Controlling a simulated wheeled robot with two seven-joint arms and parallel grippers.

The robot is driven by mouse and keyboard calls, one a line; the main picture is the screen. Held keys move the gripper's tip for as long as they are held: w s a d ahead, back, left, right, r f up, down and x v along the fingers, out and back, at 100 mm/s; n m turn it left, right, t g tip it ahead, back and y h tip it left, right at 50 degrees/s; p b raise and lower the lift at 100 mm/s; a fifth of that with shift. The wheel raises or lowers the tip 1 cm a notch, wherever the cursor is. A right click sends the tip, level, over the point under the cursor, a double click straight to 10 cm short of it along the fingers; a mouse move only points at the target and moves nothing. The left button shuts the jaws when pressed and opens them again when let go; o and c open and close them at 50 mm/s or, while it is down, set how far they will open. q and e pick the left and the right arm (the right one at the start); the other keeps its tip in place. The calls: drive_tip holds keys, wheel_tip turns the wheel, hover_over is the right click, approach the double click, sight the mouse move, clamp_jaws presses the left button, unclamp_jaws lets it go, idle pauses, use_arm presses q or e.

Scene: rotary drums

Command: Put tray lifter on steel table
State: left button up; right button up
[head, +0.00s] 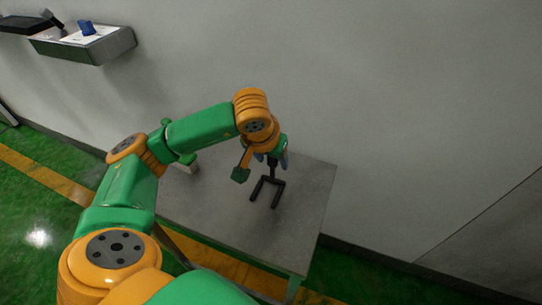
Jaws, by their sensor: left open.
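The tray lifter (268,190) is a dark forked tool with two prongs and a stem. It appears to rest on the steel table (226,230), near the table's middle right, with its prongs toward the front. My left gripper (274,160) is open at the upper end of the stem. The wrist hides most of the fingers and the top of the tool, so I cannot tell whether they touch. My right gripper is not in view.
A wall shelf (105,48) at the upper left holds a blue object (86,27). A grey wall stands behind the table. The table's front and right surface is clear.

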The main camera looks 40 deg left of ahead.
use_arm(q)
drive_tip(key=shift+s+r, duration=0.1)
drive_tip(key=shift+r, duration=0.45)
drive_tip(key=p+v, duration=0.2)
drive_tip(key=v, duration=0.9)
drive_tip(key=shift+s, duration=0.2)
drive_tip(key=shift+d+f, duration=0.1)
